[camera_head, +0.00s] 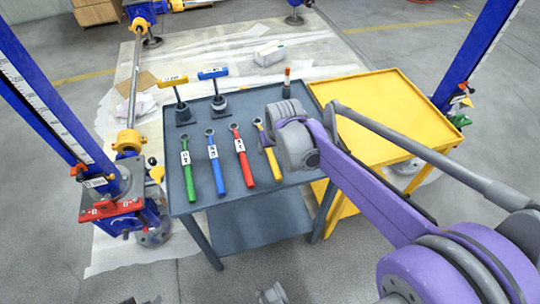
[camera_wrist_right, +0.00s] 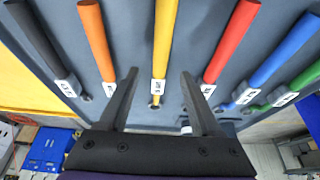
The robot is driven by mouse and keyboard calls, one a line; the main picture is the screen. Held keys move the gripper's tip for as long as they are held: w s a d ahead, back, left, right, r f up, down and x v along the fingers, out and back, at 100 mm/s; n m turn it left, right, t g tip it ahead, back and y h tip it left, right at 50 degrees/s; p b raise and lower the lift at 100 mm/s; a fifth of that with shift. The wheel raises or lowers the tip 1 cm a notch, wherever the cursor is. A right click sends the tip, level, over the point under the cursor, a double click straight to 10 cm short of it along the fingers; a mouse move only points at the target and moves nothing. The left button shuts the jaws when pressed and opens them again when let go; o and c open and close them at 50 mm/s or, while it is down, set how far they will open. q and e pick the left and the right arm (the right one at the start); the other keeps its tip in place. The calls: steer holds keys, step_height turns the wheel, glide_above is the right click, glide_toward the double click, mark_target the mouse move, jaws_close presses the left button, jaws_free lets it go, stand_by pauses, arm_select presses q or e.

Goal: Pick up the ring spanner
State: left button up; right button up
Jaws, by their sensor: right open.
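Several spanners with coloured handles and white labels lie in a row on the grey table (camera_head: 240,192): green (camera_head: 190,177), blue (camera_head: 216,170), red (camera_head: 243,162) and yellow (camera_head: 270,157). Their small ring-like heads point to the far side. The right wrist view also shows an orange one (camera_wrist_right: 96,38) and a dark one (camera_wrist_right: 38,45), which my arm hides in the head view. My right gripper (camera_wrist_right: 158,76) is open over the yellow spanner (camera_wrist_right: 164,40), whose label end lies between the fingers in that view. Contact cannot be told. My left gripper is not in view.
Two T-handled tools, yellow (camera_head: 175,82) and blue (camera_head: 213,75), stand at the table's back. A yellow table (camera_head: 385,105) adjoins on the right. Blue screw-jack columns (camera_head: 45,95) (camera_head: 478,50) rise at both sides. The table's front strip is clear.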

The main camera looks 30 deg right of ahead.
mark_target(271, 153)
steer(key=shift+b+x, duration=0.3)
steer(key=shift+x, duration=1.25)
steer(key=shift+f, duration=0.25)
jaws_close()
stand_by(0.6)
